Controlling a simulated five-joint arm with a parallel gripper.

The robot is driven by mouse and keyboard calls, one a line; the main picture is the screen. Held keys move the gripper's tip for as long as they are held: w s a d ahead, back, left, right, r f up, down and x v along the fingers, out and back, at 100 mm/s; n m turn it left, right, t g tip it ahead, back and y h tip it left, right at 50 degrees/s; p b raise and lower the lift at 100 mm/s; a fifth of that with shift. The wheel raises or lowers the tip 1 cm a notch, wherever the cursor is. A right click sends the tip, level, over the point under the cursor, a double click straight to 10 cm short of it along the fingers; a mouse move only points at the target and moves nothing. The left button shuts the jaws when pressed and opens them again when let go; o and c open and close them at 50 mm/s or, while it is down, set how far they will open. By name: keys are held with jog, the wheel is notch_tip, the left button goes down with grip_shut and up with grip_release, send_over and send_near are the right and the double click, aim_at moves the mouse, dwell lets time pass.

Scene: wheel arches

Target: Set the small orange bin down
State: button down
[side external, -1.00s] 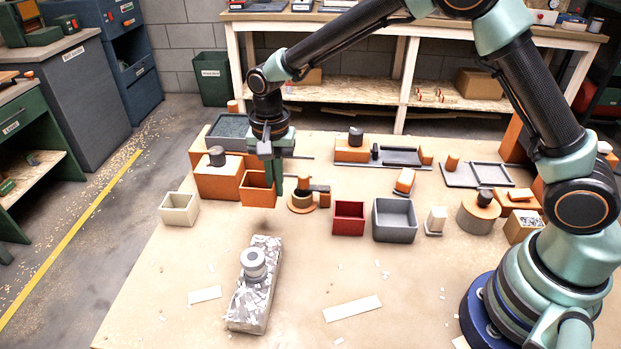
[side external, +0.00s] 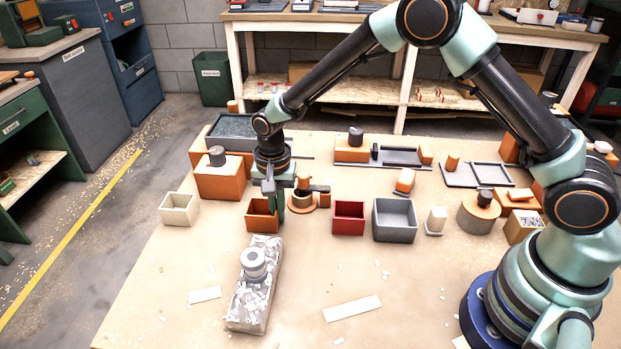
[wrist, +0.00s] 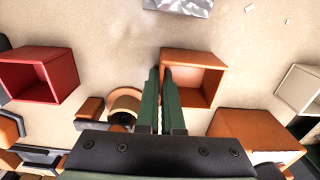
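The small orange bin (side external: 261,222) is upright and open at the top, in the row of small bins, at or very near the tabletop; I cannot tell whether it touches. In the wrist view the bin (wrist: 205,58) lies just right of the fingers. My gripper (side external: 276,208) points down at the bin's right side in the side view. Its two green fingers (wrist: 161,80) are close together on either side of one bin wall, and they look shut on it. The fingertips hide part of that wall.
A cream bin (side external: 179,208) stands to the left. A red bin (side external: 348,218) and a grey bin (side external: 395,220) stand to the right. A round orange piece (side external: 302,200) is close beside the gripper. A speckled block (side external: 250,300) lies in front. The front right tabletop is mostly clear.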

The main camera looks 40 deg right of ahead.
jog(key=c, duration=1.1)
grip_release()
jog(key=shift+o, duration=0.2)
jog(key=s+d+r+n+t, duration=0.1)
jog(key=d+r, duration=0.1)
jog(key=r, duration=0.7)
jog(key=s+d+r+n, duration=0.1)
jog(key=d+r, duration=0.1)
jog(key=r, duration=0.7)
jog(key=s+d+r+n+t, duration=0.2)
jog(key=s+d+r+n, duration=0.1)
jog(key=s+d, duration=0.2)
jog(key=s+d+r+n+t, duration=0.2)
jog(key=s+d, duration=0.4)
jog(key=s, duration=0.3)
jog(key=shift+s+d+r+n+t, duration=0.3)
jog(key=shift+r+n, duration=0.3)
jog(key=shift+n, duration=0.4)
